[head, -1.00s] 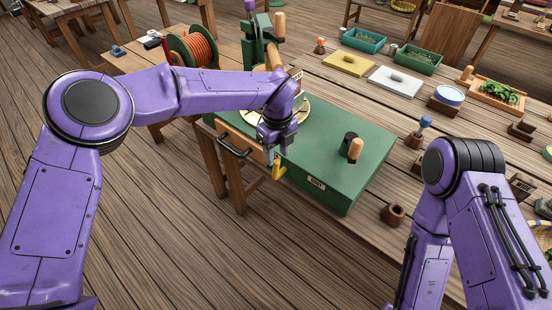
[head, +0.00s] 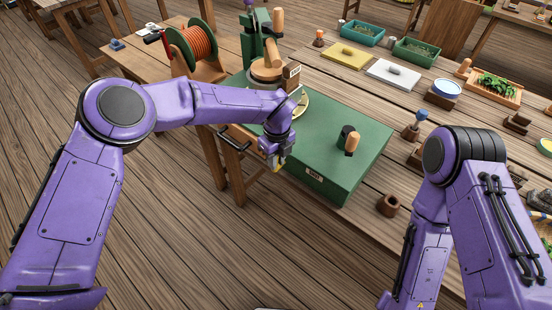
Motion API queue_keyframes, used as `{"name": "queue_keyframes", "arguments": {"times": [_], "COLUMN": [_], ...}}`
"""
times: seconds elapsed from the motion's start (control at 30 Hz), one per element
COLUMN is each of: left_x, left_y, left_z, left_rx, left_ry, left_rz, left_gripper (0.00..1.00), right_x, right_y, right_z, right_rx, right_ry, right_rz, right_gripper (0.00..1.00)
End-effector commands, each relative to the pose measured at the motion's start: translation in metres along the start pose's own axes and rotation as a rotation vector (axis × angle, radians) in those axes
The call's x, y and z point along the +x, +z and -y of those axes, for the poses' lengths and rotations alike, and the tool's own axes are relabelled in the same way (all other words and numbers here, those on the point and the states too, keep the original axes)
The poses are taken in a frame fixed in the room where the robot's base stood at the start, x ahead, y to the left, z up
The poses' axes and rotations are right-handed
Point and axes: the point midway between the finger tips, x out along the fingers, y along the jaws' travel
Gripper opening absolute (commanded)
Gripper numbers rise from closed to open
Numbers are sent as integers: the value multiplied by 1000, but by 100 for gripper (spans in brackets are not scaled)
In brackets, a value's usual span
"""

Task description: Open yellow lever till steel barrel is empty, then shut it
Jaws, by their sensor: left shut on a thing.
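The yellow lever (head: 280,164) sits at the front left edge of the green box (head: 345,185), mostly hidden by my left gripper. My left gripper (head: 274,160) points down and is shut on the yellow lever. I cannot make out a steel barrel; my left wrist covers part of the box top. A pale yellow round part (head: 301,106) shows behind the wrist. My right gripper is out of view; only my right arm shows.
A black knob with a wooden handle (head: 351,144) stands on the green box. An orange hose reel (head: 196,45) stands at the back left. A small brown cup (head: 388,205) is to the right.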

Motion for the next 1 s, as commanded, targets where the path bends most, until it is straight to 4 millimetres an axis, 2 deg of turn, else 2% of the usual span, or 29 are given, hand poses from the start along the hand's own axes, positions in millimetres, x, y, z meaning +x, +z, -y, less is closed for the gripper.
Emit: {"name": "queue_keyframes", "arguments": {"times": [0.27, 0.7, 1.0], "left_x": [6, 16, 19], "left_y": [-6, -26, -34], "left_z": [1, 6, 7], "left_rx": [4, -2, -8], "left_ry": [19, 78, 107], "left_rz": [98, 413, 560], "left_gripper": [0, 0, 0], "right_x": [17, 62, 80], "right_y": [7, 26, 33], "right_z": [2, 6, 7], "right_rx": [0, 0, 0], "right_ry": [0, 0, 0], "right_rz": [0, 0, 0], "right_gripper": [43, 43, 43]}}
